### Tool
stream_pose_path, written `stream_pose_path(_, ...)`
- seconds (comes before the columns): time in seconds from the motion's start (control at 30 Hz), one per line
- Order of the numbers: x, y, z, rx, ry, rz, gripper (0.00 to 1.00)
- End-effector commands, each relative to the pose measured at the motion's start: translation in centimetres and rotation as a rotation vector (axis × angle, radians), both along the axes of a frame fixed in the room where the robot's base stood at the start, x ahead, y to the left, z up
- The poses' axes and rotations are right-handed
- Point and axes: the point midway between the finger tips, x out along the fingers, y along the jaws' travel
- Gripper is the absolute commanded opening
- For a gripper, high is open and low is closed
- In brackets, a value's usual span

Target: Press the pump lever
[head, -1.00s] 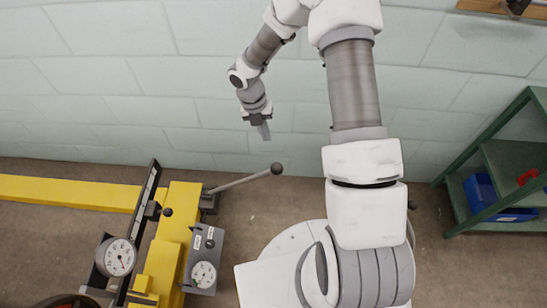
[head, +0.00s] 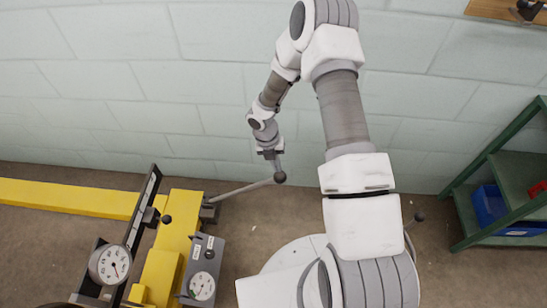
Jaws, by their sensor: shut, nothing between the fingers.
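The pump lever (head: 243,188) is a thin grey rod with a dark ball knob (head: 280,177) at its right end. It slants up to the right from a dark bracket (head: 209,211) on the yellow machine (head: 180,225). My gripper (head: 277,163) points down at the knob end and is shut. Its fingertips overlap the knob in the picture; I cannot tell whether they touch it. Part of the fingers is hard to make out against the lever.
A grey box with a dial (head: 203,285) and a round gauge (head: 110,264) sit on the machine at lower left. A green shelf (head: 505,180) with a blue bin (head: 495,207) stands at right. A pale block wall (head: 90,110) rises behind. Bare floor lies right of the lever.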

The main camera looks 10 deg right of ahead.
Motion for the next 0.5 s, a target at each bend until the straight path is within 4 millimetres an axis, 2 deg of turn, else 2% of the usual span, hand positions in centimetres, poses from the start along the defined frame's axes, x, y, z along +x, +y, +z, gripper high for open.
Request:
stream_pose_path(0.17, -0.09, -0.21, -1.39, 0.001, -0.001, -0.002, 0.00)
stream_pose_path(0.5, -0.11, -0.26, -1.51, 0.001, -0.001, -0.001, 0.00)
